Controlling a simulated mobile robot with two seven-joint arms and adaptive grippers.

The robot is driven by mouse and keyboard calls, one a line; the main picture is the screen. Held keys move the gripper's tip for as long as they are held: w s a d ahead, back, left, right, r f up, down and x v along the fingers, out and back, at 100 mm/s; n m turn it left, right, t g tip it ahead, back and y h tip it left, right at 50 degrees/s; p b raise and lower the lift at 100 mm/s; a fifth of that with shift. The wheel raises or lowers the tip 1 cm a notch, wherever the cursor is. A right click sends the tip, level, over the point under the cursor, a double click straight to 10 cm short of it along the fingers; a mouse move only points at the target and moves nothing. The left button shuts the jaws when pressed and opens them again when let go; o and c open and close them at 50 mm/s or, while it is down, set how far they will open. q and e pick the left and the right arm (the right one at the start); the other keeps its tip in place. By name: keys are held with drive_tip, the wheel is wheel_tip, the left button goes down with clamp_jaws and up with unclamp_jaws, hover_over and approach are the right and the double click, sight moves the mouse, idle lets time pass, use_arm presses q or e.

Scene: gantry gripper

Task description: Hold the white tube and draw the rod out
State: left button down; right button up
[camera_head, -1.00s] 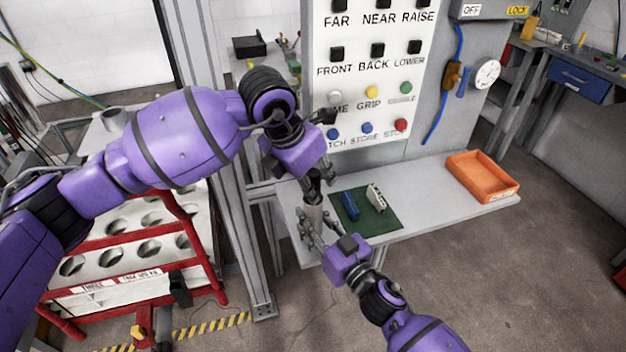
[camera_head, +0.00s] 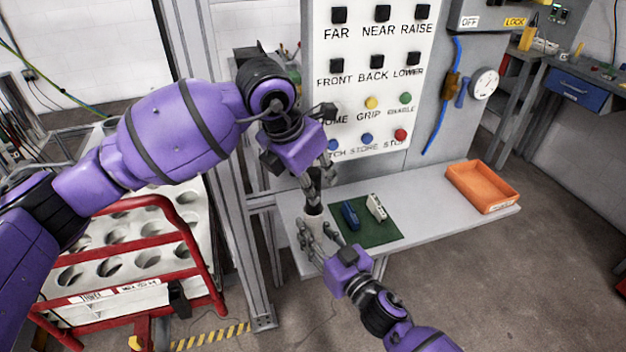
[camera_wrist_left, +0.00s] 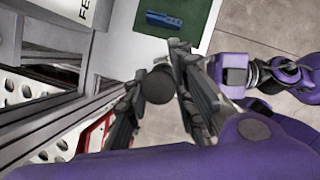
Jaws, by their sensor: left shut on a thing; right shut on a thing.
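The white tube (camera_head: 313,224) stands about upright at the front edge of the bench, left of the green mat. My right gripper (camera_head: 316,238) is shut on the tube from below right, and its fingers hide part of it. The dark rod (camera_head: 313,203) stands out of the tube's upper end. My left gripper (camera_head: 313,184) is above the tube and shut on the rod. In the left wrist view the rod's round dark end (camera_wrist_left: 158,86) sits between the fingers of my left gripper (camera_wrist_left: 158,95). How much rod is inside the tube is hidden.
The green mat (camera_head: 378,236) carries a blue block (camera_head: 350,215) and a pale block (camera_head: 376,208). An orange tray (camera_head: 482,187) lies at the bench's right. The button panel (camera_head: 350,110) rises behind. A red-framed rack (camera_head: 140,265) stands at left, beside a grey post.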

sight(314, 169)
use_arm(q)
drive_tip(key=shift+w+r, duration=0.1)
drive_tip(key=shift+r, duration=1.45)
use_arm(e)
drive_tip(key=shift+f, duration=0.1)
use_arm(q)
drive_tip(key=shift+r, duration=0.1)
drive_tip(key=shift+r, duration=1.35)
drive_tip(key=shift+r, duration=1.5)
drive_tip(key=shift+r, duration=0.1)
drive_tip(key=shift+r, duration=1.4)
